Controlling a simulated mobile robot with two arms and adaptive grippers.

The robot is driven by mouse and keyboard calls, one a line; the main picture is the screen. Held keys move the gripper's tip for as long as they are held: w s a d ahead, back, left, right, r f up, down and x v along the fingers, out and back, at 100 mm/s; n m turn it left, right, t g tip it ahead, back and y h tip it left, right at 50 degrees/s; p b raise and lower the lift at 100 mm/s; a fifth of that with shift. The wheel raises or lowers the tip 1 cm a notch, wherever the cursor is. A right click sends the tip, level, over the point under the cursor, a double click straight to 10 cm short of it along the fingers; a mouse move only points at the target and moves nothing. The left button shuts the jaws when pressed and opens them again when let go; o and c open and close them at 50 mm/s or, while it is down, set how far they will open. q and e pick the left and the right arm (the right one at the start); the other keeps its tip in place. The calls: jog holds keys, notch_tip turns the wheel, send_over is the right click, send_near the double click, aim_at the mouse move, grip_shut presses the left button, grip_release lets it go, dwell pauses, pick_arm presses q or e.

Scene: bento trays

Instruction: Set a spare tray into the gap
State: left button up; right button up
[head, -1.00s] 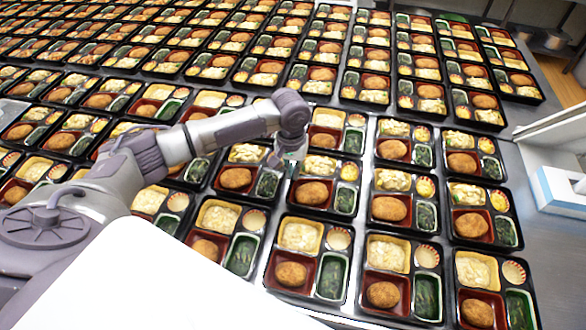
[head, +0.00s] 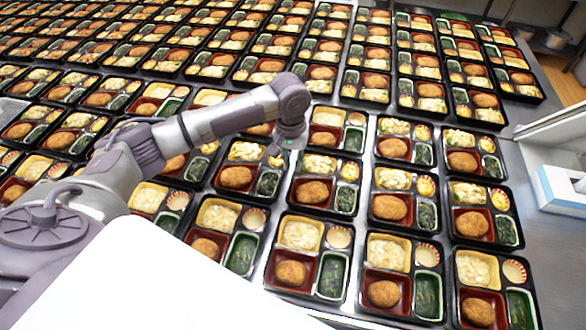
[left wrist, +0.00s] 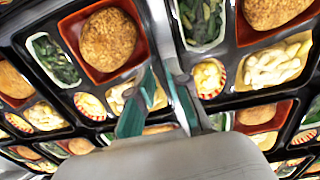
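Filled black bento trays stand in close rows on a steel table; which is a spare one is not clear. My left gripper (head: 280,153) points down between one tray (head: 252,194) and its right neighbour (head: 333,196). In the left wrist view its two teal-padded fingers (left wrist: 163,95) are apart, above a narrow seam between a left tray (left wrist: 70,86) and a right tray (left wrist: 222,52). I see no tray clamped or lifted. No tray-sized gap is clearly visible; my arm hides part of the rows. My right gripper is out of view.
Most trays hold a croquette, greens and pale food. A bare steel strip (head: 365,180) runs between two tray columns. Open steel table (head: 540,235) lies at the right, beside a white and blue box (head: 562,190). A white surface covers the bottom left.

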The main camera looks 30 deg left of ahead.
pick_arm(q)
notch_tip(320, 180, up, 8)
jog(key=shift+r+b, duration=0.25)
jog(key=shift+b, duration=0.05)
jog(key=shift+s+f, duration=0.1)
dwell(0.4)
